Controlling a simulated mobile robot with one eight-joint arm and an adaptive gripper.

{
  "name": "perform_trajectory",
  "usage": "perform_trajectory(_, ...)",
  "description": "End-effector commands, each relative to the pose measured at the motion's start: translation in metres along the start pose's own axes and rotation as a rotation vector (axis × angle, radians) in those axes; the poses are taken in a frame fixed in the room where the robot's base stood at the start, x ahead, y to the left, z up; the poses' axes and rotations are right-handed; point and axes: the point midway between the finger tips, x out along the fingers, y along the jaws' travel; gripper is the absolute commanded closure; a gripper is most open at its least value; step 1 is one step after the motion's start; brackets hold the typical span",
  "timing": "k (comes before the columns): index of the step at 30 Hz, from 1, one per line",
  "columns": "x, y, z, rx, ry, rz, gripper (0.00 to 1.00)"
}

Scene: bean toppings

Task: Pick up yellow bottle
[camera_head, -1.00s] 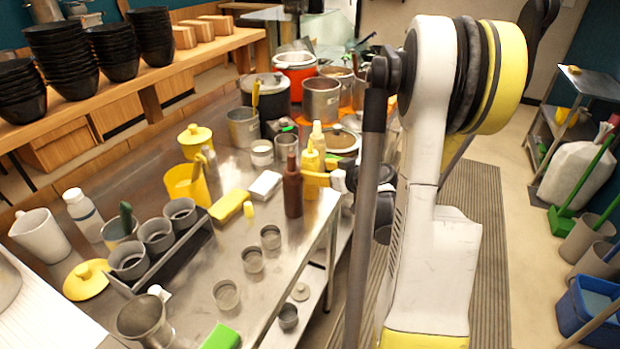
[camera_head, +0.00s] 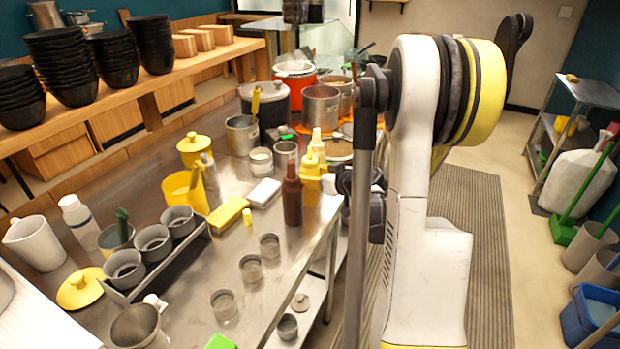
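A yellow squeeze bottle (camera_head: 309,172) stands upright near the right edge of the steel table, just behind a dark brown-red bottle (camera_head: 292,195). A paler yellow bottle top (camera_head: 317,146) shows directly behind it. My gripper (camera_head: 340,181) is at the table's right edge, close to the right side of the yellow bottle. My arm hides part of the gripper. Yellow surfaces overlap there, so I cannot tell whether the fingers touch the bottle or how wide they are.
The steel table (camera_head: 195,270) holds a yellow pitcher (camera_head: 184,192), a white-topped block (camera_head: 264,192), small metal cups (camera_head: 250,268) and pots (camera_head: 320,105) behind. Black bowl stacks (camera_head: 60,65) stand on the wooden shelf. Open floor (camera_head: 530,250) lies to the right.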

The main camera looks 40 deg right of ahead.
Motion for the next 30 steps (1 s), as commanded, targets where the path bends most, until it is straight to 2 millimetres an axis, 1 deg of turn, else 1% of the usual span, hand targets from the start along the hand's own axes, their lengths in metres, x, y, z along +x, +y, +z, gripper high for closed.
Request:
perform_trajectory(5, -0.009, 0.0, -0.023, 0.0, 0.001, 0.0, 0.65)
perform_trajectory(8, -0.017, 0.0, -0.041, 0.0, 0.001, 0.0, 0.65)
perform_trajectory(10, -0.025, 0.018, -0.045, 0.003, 0.0, 0.005, 0.65)
perform_trajectory(15, -0.046, 0.057, -0.063, 0.003, 0.0, 0.005, 0.65)
perform_trajectory(18, -0.058, 0.077, -0.072, 0.002, 0.001, 0.004, 0.65)
perform_trajectory(21, -0.066, 0.093, -0.078, 0.002, 0.001, 0.003, 0.65)
perform_trajectory(25, -0.072, 0.105, -0.083, 0.0, 0.0, 0.001, 0.65)
perform_trajectory(30, -0.075, 0.111, -0.084, 0.0, 0.001, 0.0, 0.65)
